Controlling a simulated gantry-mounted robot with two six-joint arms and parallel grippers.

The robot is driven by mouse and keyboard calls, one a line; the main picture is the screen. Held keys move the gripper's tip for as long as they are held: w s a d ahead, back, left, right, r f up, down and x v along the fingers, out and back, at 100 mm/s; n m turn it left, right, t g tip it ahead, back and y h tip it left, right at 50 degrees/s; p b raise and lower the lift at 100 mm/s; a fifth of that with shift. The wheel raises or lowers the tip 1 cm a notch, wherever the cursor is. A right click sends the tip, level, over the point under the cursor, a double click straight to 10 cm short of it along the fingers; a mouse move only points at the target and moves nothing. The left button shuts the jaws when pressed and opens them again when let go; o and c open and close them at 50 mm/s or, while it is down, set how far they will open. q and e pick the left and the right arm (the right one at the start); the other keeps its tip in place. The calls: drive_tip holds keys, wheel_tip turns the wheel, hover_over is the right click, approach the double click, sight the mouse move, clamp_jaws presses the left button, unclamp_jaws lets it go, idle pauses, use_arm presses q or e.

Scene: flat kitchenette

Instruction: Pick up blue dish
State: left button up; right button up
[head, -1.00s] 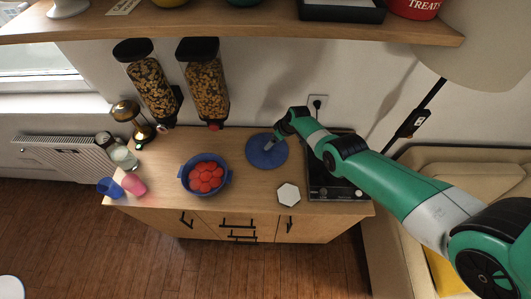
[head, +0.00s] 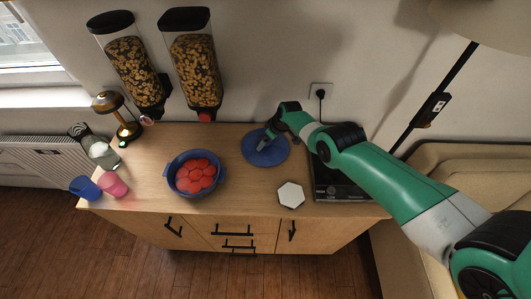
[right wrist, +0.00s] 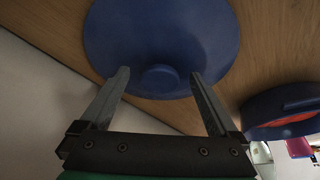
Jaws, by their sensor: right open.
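A round, flat blue dish or lid (head: 272,154) with a small raised knob lies on the wooden counter in the head view. In the right wrist view the blue disc (right wrist: 160,30) fills the upper middle, its knob (right wrist: 160,80) towards the near rim. My right gripper (head: 264,144) is over this disc. In the right wrist view my right gripper (right wrist: 159,74) is open, one finger either side of the knob, with gaps between. A blue two-handled bowl (head: 194,175) holding several red round pieces stands to the left. My left gripper is not in view.
A white hexagonal piece (head: 291,195) and a black hob (head: 335,183) are right of the disc. Blue (head: 85,188) and pink (head: 113,184) cups stand at the counter's left end. Cereal dispensers (head: 195,70) hang behind. Counter between bowl and disc is clear.

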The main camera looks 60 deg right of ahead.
drive_tip(key=shift+w+f, duration=0.15)
drive_tip(key=shift+c, duration=0.2)
clamp_jaws()
